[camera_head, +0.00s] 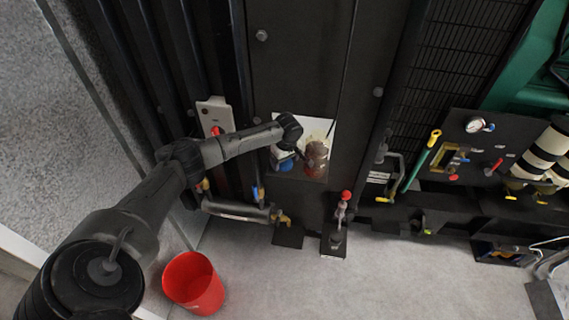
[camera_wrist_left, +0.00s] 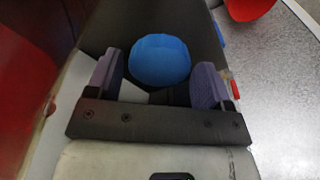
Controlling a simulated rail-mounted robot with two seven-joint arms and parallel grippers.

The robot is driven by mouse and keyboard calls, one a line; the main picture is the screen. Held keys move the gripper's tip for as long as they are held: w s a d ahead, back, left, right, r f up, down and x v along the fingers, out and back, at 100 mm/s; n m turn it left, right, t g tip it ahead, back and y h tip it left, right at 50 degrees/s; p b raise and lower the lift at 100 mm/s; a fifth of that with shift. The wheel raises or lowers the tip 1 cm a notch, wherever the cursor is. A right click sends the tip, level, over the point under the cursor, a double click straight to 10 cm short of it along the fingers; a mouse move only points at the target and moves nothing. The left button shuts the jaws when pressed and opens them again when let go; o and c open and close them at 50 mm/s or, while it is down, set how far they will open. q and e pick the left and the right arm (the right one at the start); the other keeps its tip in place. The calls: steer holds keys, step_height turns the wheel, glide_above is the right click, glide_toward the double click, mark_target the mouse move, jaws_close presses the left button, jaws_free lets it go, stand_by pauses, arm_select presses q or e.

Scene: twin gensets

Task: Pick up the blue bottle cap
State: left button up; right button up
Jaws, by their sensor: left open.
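The blue bottle cap (camera_wrist_left: 160,60) is round and faceted and shows in the left wrist view, ahead of and between the two finger pads. In the head view the blue cap (camera_head: 286,165) is a small blue spot inside a lit recess in the dark panel. My left gripper (camera_wrist_left: 162,82) is open, with a purple pad on either side of the cap; I cannot tell whether either pad touches it. In the head view my left gripper (camera_head: 288,150) reaches into the recess and is partly hidden by its own wrist. My right gripper is not in view.
A reddish-brown bottle-like object (camera_head: 316,158) stands just right of the cap in the recess (camera_head: 324,128). A red bucket (camera_head: 193,283) stands on the floor. A red-knobbed lever (camera_head: 345,204) and a horizontal pipe (camera_head: 235,210) lie below the recess.

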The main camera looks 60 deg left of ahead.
arm_select(q)
steer(key=shift+f, duration=0.1)
steer(key=c, duration=0.8)
